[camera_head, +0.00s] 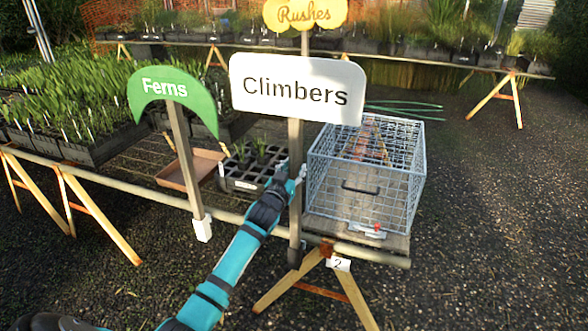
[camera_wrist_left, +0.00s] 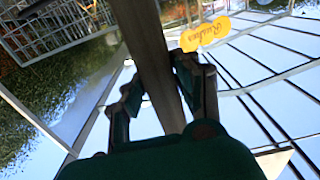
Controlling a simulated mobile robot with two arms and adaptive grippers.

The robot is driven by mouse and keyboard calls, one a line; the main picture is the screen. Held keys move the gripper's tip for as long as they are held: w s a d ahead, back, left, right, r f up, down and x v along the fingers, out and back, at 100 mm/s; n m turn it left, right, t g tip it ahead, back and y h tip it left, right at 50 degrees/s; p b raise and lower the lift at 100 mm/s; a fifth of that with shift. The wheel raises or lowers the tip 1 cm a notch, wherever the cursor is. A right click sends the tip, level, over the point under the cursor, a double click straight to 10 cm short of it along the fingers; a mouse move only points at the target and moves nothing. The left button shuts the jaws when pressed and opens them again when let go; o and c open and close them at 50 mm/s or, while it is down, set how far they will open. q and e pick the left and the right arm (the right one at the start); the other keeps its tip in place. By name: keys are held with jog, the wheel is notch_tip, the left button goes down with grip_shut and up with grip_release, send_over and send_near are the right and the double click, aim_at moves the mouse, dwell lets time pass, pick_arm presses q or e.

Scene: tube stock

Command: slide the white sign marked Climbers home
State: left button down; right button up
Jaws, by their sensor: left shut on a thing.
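The white sign marked Climbers (camera_head: 296,90) stands near the middle of the head view, its board on a wooden post (camera_head: 295,215). The post looks close to upright and passes in front of the bench's front rail. Its dark lower end (camera_head: 294,258) shows below the rail; I cannot tell whether it sits in a holder. My left gripper (camera_head: 287,180) is shut on the post below the board. In the left wrist view the two fingers (camera_wrist_left: 157,76) lie on either side of the post (camera_wrist_left: 146,40). My right gripper is not in view.
A green Ferns sign (camera_head: 172,92) stands to the left, with a white block (camera_head: 203,228) at its foot. A wire cage (camera_head: 366,180) is close on the right. A plant tray (camera_head: 247,180) lies behind my gripper. A yellow Rushes sign (camera_head: 304,14) is behind.

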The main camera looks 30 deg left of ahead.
pick_arm(q)
jog(key=shift+f, duration=0.1)
dwell(0.4)
jog(key=shift+f+b, duration=0.95)
jog(key=shift+f, duration=0.6)
jog(key=shift+f+b, duration=0.95)
jog(key=shift+f, duration=0.4)
